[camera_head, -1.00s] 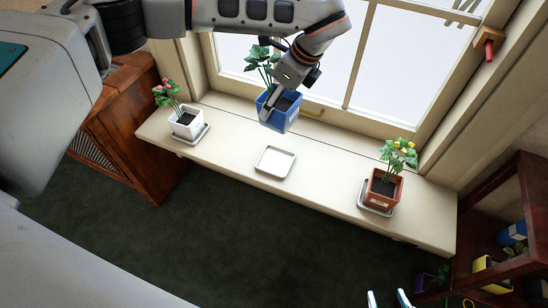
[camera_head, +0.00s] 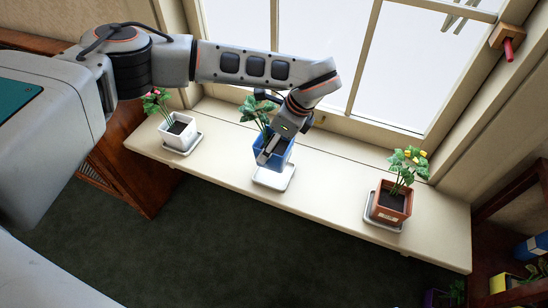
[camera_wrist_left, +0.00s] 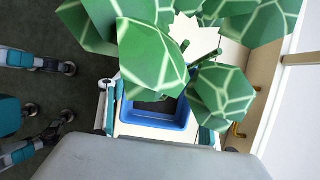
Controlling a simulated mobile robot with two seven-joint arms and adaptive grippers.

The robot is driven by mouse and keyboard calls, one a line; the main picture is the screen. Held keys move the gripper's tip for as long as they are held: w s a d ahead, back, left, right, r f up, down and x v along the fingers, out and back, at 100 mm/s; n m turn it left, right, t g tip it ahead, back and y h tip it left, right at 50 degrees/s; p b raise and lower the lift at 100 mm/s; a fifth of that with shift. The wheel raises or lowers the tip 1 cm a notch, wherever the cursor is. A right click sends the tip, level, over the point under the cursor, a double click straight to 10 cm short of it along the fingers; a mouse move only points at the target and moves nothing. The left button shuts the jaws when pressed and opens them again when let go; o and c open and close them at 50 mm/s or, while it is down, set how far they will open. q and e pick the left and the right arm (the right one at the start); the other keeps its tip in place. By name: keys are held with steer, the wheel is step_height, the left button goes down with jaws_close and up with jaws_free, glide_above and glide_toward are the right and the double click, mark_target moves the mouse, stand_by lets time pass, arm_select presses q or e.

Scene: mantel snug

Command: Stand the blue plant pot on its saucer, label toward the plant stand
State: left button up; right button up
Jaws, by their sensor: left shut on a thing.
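My left gripper (camera_head: 271,146) is shut on the blue plant pot (camera_head: 277,152), which holds a green leafy plant (camera_head: 254,110). The pot is upright over the back part of its white square saucer (camera_head: 273,179); I cannot tell whether it touches. In the left wrist view, the blue pot's rim (camera_wrist_left: 155,121) lies between the two fingers (camera_wrist_left: 157,118), with large leaves covering much of the view. No label shows on the blue pot. The dark wooden shelf stand (camera_head: 505,225) is at the right edge. My right gripper is out of view.
On the cream window sill (camera_head: 330,190), a white pot (camera_head: 178,137) stands on a saucer at left and a terracotta pot (camera_head: 393,205) on a saucer at right. The window is behind. The sill between the blue and terracotta pots is clear.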

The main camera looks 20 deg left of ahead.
arm_select(q)
steer(key=shift+f, duration=0.55)
step_height(320, 180, down, 5)
steer(key=shift+s+r+b, duration=0.1)
steer(key=shift+b, duration=0.85)
steer(key=shift+f, duration=0.35)
steer(key=shift+c, duration=0.7)
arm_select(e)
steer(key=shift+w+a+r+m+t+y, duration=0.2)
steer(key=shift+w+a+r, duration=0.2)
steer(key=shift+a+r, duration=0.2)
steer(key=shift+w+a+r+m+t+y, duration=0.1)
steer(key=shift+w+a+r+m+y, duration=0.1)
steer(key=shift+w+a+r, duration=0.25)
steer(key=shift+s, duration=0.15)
arm_select(q)
steer(key=o, duration=1.6)
steer(key=shift+f, duration=0.15)
steer(key=shift+c, duration=0.2)
steer(key=shift+o, duration=0.3)
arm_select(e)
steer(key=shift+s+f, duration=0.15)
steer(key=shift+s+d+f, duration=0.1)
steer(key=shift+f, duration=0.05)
